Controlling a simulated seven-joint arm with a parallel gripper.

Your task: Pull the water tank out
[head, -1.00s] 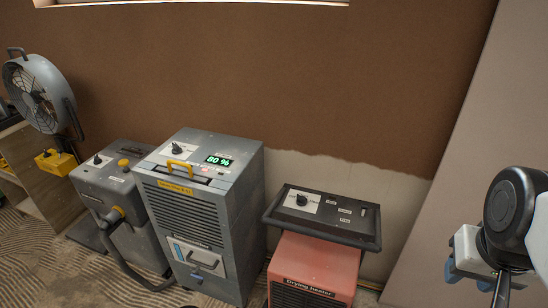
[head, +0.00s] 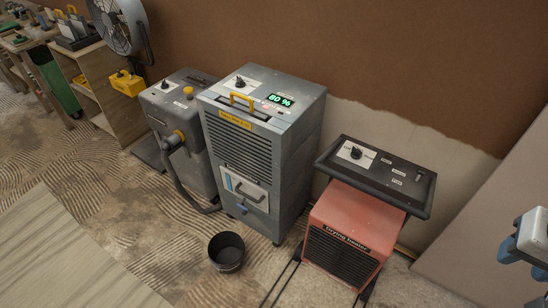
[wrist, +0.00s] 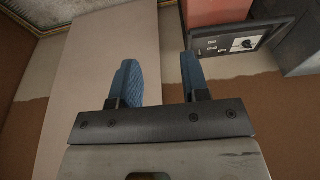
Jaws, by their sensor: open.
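The grey dehumidifier (head: 240,150) stands in the middle of the head view, with a lit "80 %" display and a yellow handle on top. Low on its front is the water tank (head: 246,190), a pale panel with a dark grip handle, seated in the housing. My gripper (head: 520,255) is at the right edge of the head view, partly cut off and far from the tank. In the wrist view my gripper (wrist: 160,85) shows two blue fingers, apart, with nothing between them.
A red drying heater (head: 345,235) with a black control panel stands right of the dehumidifier. A black bucket (head: 227,250) is on the floor before it. A grey vacuum unit (head: 180,110) with a hose stands left. Patterned floor in front is mostly clear.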

